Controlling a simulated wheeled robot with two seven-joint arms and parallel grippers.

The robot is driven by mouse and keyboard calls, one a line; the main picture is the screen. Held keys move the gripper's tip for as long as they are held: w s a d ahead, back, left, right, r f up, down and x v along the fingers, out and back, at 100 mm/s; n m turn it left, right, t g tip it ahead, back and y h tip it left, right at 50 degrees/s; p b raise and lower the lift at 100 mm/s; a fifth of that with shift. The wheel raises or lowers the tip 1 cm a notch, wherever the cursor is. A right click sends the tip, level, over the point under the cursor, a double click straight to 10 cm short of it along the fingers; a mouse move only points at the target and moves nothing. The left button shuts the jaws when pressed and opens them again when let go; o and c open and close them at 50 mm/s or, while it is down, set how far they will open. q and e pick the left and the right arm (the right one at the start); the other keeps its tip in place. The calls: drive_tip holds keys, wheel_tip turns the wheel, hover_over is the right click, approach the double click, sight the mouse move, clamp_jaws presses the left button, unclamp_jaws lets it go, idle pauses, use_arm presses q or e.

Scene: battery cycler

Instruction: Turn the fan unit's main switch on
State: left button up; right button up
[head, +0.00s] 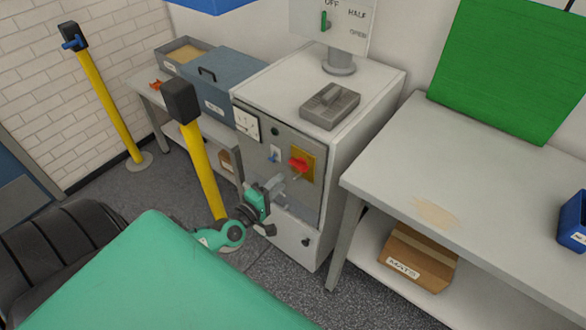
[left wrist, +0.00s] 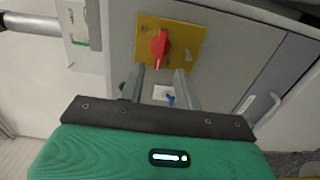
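The fan unit (head: 330,165) is a pale cabinet with a grey front panel. On that panel a red rotary switch handle (head: 299,166) sits on a yellow plate (head: 312,152). In the left wrist view the red handle (left wrist: 160,47) on its yellow plate (left wrist: 190,36) lies just beyond my fingertips. My left gripper (head: 278,183) is in front of the panel, a little below the red handle. In the left wrist view its two fingers (left wrist: 160,73) are apart with nothing held between them. Contact with the panel cannot be told. My right gripper is not in view.
A small blue toggle (head: 275,154) on a white plate is left of the red handle. A grey pad (head: 330,106) lies on the cabinet top. A yellow post (head: 205,170) stands close to my left arm. A table (head: 440,170) stands to the right.

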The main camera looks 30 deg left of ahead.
sight(296, 168)
use_arm(q)
drive_tip(key=w, duration=0.6)
drive_tip(key=shift+w+d+p, duration=0.25)
drive_tip(key=shift+w+p, duration=0.1)
drive_tip(key=shift+p, duration=0.05)
drive_tip(key=shift+w, duration=0.3)
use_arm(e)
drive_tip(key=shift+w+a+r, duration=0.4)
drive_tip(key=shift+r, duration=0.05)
use_arm(q)
clamp_jaws()
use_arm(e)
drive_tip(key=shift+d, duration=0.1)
